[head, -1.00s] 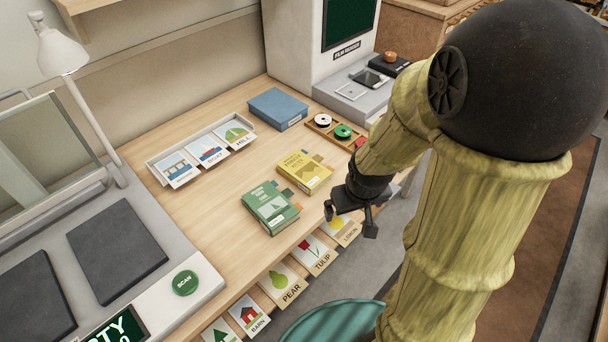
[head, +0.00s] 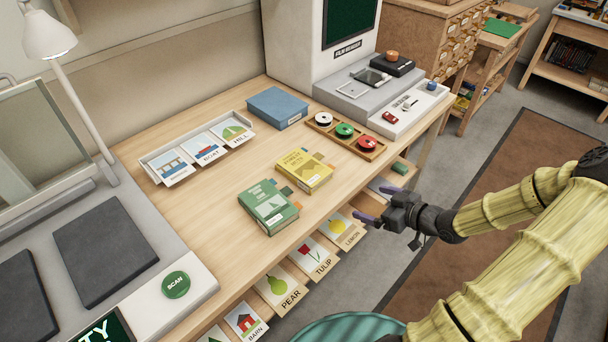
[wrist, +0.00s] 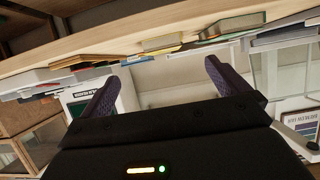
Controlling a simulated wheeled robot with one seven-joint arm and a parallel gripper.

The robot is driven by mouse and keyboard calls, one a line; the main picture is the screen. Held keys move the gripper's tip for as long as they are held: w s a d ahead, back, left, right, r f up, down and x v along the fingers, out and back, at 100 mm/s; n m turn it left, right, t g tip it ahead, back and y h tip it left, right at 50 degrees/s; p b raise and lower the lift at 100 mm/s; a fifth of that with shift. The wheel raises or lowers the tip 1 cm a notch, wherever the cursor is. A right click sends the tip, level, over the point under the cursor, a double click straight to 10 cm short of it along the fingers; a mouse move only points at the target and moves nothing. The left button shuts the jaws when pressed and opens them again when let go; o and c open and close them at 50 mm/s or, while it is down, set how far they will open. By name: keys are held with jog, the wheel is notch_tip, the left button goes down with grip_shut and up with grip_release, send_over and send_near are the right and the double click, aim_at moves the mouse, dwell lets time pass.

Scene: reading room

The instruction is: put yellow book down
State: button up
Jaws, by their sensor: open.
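The yellow book (head: 304,171) lies on the wooden desk (head: 200,215), just behind and to the right of a green book (head: 268,207). Coloured tabs stick out from its edges. My gripper (head: 371,220) is open and empty, off the desk's front edge, right of the yellow book and apart from it. In the wrist view the two dark fingers (wrist: 160,85) stand wide apart with nothing between them.
A blue box (head: 278,108), a card tray (head: 150,160) and a wooden reel tray (head: 374,152) stand on the desk. Picture cards such as the pear card (head: 284,288) stick out below the front edge. A scanner with a green button (head: 176,285) is at left. Bare desk lies left of the books.

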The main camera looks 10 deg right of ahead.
jog(key=shift+r, duration=0.1)
jog(key=b, duration=0.2)
send_near(323, 184)
jog(key=shift+w+a+f, duration=0.55)
jog(key=shift+a+f, duration=0.05)
jog(key=shift+f, duration=0.2)
jog(key=shift+w+a, duration=0.1)
jog(key=shift+w, duration=0.1)
jog(key=x, duration=0.5)
jog(key=shift+w+a+r, duration=0.1)
jog(key=shift+w+r, duration=0.15)
jog(key=shift+r, duration=0.05)
